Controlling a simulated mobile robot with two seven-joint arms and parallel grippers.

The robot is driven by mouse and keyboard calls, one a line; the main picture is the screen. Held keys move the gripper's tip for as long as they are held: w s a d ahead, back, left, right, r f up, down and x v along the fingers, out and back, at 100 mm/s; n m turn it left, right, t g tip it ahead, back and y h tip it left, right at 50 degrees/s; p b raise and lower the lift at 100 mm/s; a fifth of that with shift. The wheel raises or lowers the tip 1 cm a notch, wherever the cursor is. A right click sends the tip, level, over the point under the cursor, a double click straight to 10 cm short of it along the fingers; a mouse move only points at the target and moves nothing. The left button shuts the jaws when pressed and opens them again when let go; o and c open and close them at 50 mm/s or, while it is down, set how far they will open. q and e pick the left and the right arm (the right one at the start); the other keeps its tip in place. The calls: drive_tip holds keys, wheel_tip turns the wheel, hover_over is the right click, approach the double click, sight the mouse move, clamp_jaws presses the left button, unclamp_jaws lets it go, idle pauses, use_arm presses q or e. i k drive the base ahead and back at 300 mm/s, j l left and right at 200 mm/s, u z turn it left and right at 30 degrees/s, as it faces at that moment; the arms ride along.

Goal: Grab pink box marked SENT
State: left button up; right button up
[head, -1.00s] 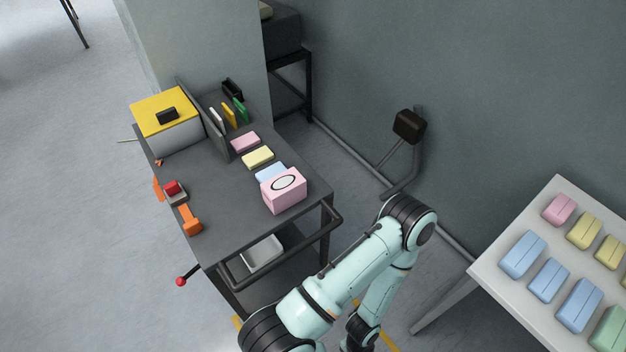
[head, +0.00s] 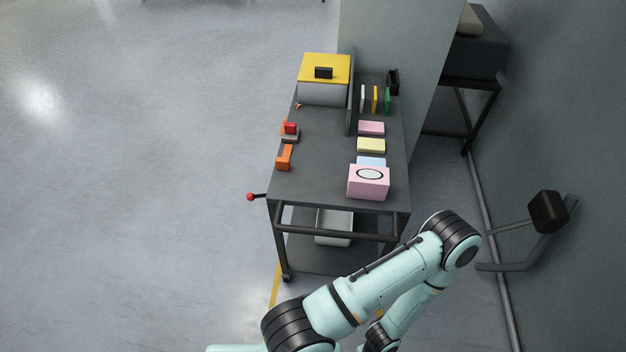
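A flatter pink block (head: 371,128) lies farther back on the same cart, behind a yellow and a blue one. One of my arms is bent across the lower right of the head view, in front of the cart and apart from the box. No gripper shows in the view.
The cart also holds a yellow-topped box (head: 324,68), an upright divider (head: 350,110), a red-buttoned piece (head: 290,131) and an orange tool (head: 284,157). A red-knobbed lever (head: 250,197) sticks out left. A wall-side post with a black box (head: 548,212) stands right. Floor at left is clear.

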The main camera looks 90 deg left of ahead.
sight(366, 182)
drive_tip(key=u, duration=1.8)
